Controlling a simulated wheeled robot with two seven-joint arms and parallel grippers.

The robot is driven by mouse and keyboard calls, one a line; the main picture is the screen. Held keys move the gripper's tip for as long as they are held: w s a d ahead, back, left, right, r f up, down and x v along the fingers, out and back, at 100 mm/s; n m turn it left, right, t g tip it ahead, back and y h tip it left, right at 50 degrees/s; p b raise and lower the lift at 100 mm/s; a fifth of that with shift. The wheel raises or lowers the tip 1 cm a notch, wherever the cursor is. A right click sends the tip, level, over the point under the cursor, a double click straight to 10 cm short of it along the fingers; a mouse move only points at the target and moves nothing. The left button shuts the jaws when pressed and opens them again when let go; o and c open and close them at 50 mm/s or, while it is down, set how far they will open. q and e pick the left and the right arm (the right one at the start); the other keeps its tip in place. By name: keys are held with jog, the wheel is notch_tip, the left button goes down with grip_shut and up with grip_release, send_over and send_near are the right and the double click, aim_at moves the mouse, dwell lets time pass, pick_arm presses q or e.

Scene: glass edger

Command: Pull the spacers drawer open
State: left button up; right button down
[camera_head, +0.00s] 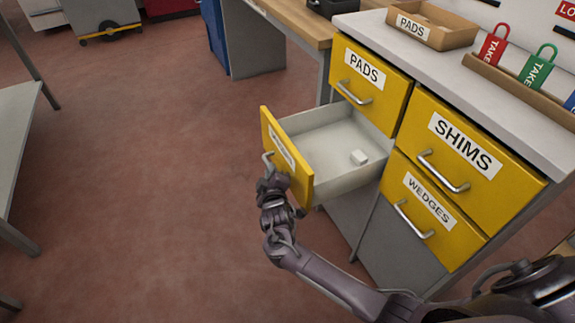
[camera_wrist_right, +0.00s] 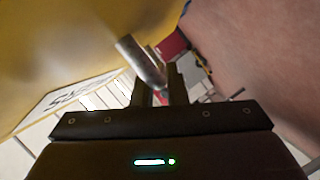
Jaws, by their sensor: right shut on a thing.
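The spacers drawer (camera_head: 287,155) is the lower left yellow-fronted drawer of the cabinet, and it stands well out with its pale interior showing. My right gripper (camera_head: 268,172) is at the drawer's front, shut on the metal handle (camera_wrist_right: 140,60), which passes between the fingers in the right wrist view. My left gripper is not in view.
The PADS drawer (camera_head: 369,82), SHIMS drawer (camera_head: 462,147) and WEDGES drawer (camera_head: 430,212) are closed. A cardboard tray (camera_head: 437,37) and lockout tags (camera_head: 493,46) are on the cabinet top. The red floor (camera_head: 150,180) left of the open drawer is clear.

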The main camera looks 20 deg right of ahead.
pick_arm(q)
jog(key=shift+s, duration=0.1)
pick_arm(e)
jog(key=shift+s+a, duration=0.1)
jog(key=shift+a, duration=0.9)
jog(key=c, duration=1.5)
grip_release()
jog(key=shift+o, duration=0.2)
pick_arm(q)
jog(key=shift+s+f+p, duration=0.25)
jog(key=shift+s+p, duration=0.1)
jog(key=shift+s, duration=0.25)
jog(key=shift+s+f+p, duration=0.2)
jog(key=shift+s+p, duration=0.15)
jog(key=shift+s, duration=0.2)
pick_arm(e)
jog(key=v, duration=0.7)
jog(key=shift+s, duration=0.4)
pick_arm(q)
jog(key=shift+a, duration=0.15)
